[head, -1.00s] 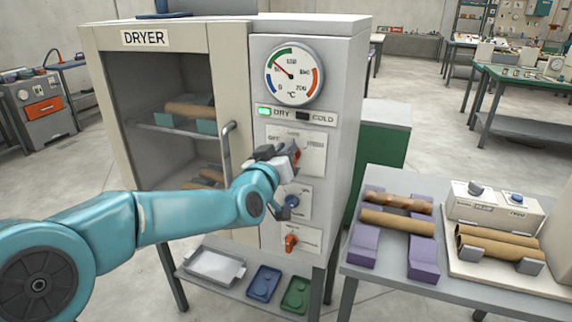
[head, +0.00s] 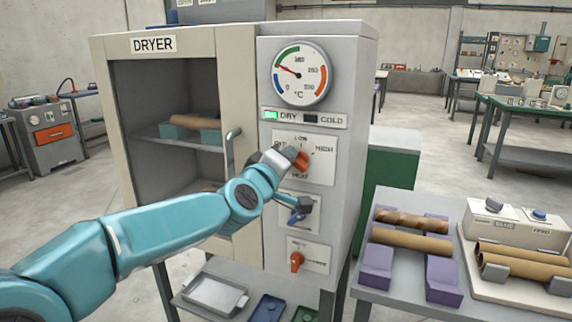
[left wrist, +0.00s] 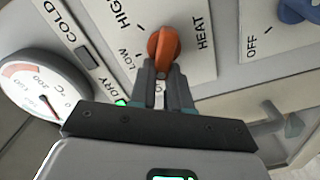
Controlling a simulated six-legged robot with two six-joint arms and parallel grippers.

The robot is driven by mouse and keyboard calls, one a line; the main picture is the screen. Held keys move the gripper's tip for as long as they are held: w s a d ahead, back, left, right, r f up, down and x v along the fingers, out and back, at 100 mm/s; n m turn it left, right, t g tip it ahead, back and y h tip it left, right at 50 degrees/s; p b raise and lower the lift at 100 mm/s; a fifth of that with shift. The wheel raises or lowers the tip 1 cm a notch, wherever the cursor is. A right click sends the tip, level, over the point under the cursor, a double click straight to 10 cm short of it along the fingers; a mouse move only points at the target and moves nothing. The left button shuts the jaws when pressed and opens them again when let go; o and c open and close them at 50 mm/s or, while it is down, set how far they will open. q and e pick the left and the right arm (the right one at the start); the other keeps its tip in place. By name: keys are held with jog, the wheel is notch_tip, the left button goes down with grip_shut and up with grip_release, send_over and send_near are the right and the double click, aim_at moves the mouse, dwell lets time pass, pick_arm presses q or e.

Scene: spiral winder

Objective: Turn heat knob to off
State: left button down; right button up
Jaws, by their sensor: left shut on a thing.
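The heat knob (head: 302,160) is orange and sits on a white plate on the dryer's front, with LOW above it, HIGH to its right and HEAT below. My left gripper (head: 290,157) reaches it from the left and covers the OFF side of the plate. In the left wrist view, the fingers (left wrist: 163,78) are shut on the heat knob (left wrist: 163,46). There its ridge runs roughly up and down the picture, between the HEAT and LOW labels. I cannot tell which end is its pointer. My right gripper is not in view.
A blue knob (head: 297,218) and another orange knob (head: 296,261) sit below. The dial (head: 300,73) and a lit green lamp (head: 270,115) are above. The door handle (head: 228,150) stands out left of the panel. A table with tubes (head: 410,241) stands at the right.

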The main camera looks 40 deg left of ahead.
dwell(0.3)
pick_arm(q)
jog(key=c, duration=1.1)
grip_release()
jog(key=shift+w+f, duration=0.1)
jog(key=p+v, duration=0.1)
jog(key=v, duration=1.5)
jog(key=shift+d+p, duration=0.2)
jog(key=shift+p, duration=0.2)
